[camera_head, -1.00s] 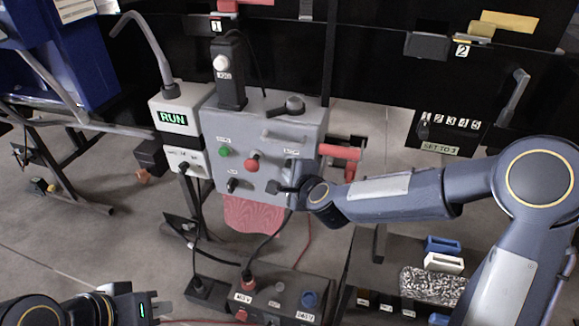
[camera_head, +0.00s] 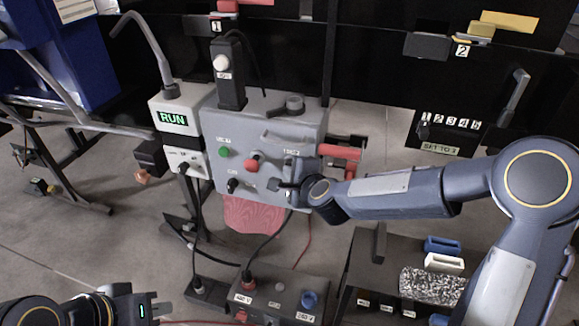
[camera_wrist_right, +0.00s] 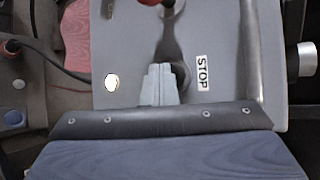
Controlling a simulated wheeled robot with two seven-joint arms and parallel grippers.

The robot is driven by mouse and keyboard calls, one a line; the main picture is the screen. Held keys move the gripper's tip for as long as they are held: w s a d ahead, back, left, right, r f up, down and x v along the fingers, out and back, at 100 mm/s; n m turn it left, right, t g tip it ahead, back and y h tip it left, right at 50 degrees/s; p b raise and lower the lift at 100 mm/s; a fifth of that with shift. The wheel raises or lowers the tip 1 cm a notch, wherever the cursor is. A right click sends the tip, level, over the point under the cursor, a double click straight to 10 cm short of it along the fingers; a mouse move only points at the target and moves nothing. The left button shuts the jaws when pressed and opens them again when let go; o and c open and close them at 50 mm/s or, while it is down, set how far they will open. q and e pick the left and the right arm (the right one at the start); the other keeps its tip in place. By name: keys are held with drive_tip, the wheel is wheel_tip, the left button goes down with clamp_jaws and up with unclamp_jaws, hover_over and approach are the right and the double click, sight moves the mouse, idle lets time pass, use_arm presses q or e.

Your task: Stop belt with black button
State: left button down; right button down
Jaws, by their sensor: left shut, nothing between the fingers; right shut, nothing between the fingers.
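The grey control box (camera_head: 270,122) stands in the middle of the head view with a green button (camera_head: 223,152), a red knob (camera_head: 252,163) and a black knob (camera_head: 232,185) on its face. The display (camera_head: 172,119) beside it reads RUN. My right gripper (camera_head: 283,189) is shut and empty at the lower right of the face. In the right wrist view its closed fingertips (camera_wrist_right: 165,70) are beside a dark round part (camera_wrist_right: 182,74), near the STOP label (camera_wrist_right: 202,73). The fingers partly hide this part, and contact cannot be told. My left gripper (camera_head: 160,309) is shut and empty at lower left.
A red handle (camera_head: 340,152) sticks out right of the box. A pink sheet (camera_head: 253,214) hangs below it. A socket box (camera_head: 275,298) with cables lies lower down. A side table (camera_head: 345,270) with small blocks stands near my right arm.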

drive_tip(key=shift+w+d, duration=0.1)
drive_tip(key=shift+w, duration=0.15)
idle(0.3)
drive_tip(key=shift+s, duration=0.15)
drive_tip(key=shift+s+a, duration=0.3)
drive_tip(key=shift+s, duration=0.45)
drive_tip(key=shift+b, duration=0.3)
drive_tip(key=s, duration=0.1)
drive_tip(key=s+a, duration=0.1)
drive_tip(key=s, duration=0.2)
drive_tip(key=shift+s+a+b, duration=0.25)
drive_tip(key=shift+s+b, duration=0.15)
